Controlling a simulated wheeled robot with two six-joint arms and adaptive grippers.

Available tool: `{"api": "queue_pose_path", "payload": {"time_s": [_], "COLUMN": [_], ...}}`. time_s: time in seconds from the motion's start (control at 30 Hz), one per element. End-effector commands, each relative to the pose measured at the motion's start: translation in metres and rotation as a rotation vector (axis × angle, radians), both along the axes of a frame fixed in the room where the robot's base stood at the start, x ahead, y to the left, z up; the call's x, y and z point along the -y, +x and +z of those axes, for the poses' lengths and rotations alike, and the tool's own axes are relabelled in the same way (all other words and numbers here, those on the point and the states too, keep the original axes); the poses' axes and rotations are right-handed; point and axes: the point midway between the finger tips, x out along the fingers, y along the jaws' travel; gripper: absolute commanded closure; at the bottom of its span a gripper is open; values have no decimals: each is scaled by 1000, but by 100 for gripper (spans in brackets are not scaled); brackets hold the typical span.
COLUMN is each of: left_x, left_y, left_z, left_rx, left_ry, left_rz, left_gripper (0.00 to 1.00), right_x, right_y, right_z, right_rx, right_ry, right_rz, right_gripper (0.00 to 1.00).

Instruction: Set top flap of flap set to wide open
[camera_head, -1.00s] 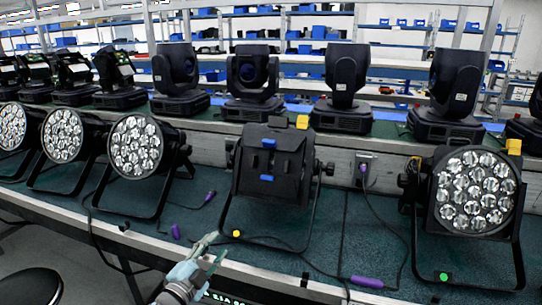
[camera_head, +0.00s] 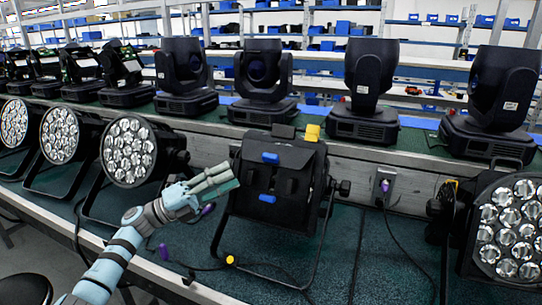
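The flap set (camera_head: 277,187) is on the front of a square black lamp in the middle of the bench. Its dark flaps look folded shut over the lamp face. A blue tab (camera_head: 270,158) marks the upper flap, and a second blue tab (camera_head: 267,198) sits lower. A yellow tab (camera_head: 312,132) stands at the top right edge. My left gripper (camera_head: 232,177) is just left of the flap set, fingers pointing right at it. It holds nothing I can see; the finger gap is unclear from this angle. My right gripper is out of view.
A round par can (camera_head: 128,152) stands left, behind my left arm; another (camera_head: 508,228) stands at the right edge. Moving heads (camera_head: 262,80) line the ledge behind. Cables (camera_head: 405,235) cross the green bench. The bench right of the flap set is mostly clear.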

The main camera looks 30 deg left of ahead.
Motion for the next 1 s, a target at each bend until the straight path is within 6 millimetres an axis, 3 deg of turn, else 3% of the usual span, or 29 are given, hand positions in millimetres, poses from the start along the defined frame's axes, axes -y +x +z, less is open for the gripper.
{"api": "queue_pose_path", "payload": {"time_s": [0.13, 0.37, 0.73, 0.77, 1.0], "left_x": [31, 68, 78, 78, 78], "left_y": [28, 65, 76, 76, 75], "left_z": [19, 38, 42, 41, 42], "left_rx": [7, 4, 1, 1, 1], "left_ry": [-7, -6, -4, -4, -4], "left_rz": [-5, -1, 2, 2, 2], "left_gripper": [61, 61, 61, 63, 100], "right_x": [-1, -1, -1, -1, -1], "right_y": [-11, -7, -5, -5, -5], "right_z": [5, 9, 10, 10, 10], "right_rx": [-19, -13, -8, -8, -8], "right_ry": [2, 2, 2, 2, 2], "right_rz": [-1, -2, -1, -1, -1], "right_gripper": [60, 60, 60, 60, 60]}}
